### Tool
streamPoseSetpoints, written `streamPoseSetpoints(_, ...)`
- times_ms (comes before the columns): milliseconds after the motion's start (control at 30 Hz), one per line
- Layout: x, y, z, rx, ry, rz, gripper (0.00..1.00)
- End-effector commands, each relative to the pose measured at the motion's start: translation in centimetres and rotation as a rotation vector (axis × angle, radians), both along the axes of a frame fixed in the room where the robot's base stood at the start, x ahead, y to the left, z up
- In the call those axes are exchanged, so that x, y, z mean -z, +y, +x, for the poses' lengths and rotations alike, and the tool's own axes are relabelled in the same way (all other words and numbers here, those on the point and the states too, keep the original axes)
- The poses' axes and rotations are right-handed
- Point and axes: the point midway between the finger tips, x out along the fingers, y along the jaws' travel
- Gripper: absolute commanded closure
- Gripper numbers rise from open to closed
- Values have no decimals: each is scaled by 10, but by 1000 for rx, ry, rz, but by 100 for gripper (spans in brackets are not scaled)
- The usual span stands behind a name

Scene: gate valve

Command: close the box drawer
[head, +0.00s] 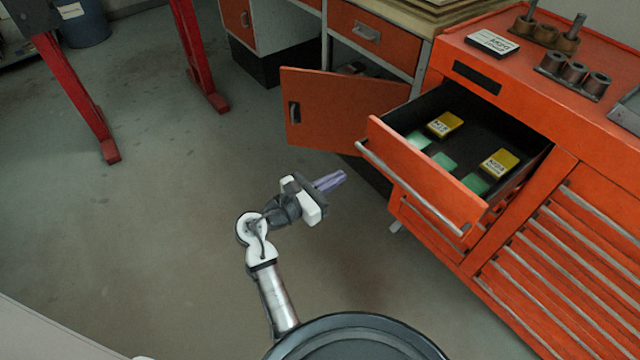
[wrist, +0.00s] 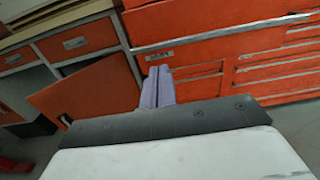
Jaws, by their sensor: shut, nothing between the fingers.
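The box drawer (head: 428,180) is an orange drawer pulled well out of the orange tool cabinet, with a long silver handle along its front. Yellow boxes (head: 445,124) and green boxes (head: 444,161) lie on its black floor. My gripper (head: 340,179) is shut and empty, left of the drawer front and apart from it. In the wrist view the purple fingers (wrist: 158,76) are together, and the drawer front with its silver handle (wrist: 215,35) lies beyond them.
An orange cupboard door (head: 340,112) stands open left of the drawer, below the workbench; it also shows in the wrist view (wrist: 90,88). Red metal legs (head: 195,60) stand at the back left. The grey floor to the left is clear.

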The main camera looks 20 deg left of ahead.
Motion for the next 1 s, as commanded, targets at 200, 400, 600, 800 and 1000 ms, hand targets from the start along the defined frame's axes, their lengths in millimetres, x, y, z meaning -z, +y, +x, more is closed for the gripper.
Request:
streamPoseSetpoints(200, -2, -27, 37, 2, -1, 1, 100)
streamPoseSetpoints(400, -1, -41, 56, 0, -1, 1, 100)
streamPoseSetpoints(600, 0, -44, 62, -3, 0, 2, 100)
streamPoseSetpoints(800, 0, -44, 62, -3, 0, 2, 100)
streamPoseSetpoints(1000, -1, -46, 65, -2, 0, 2, 100)
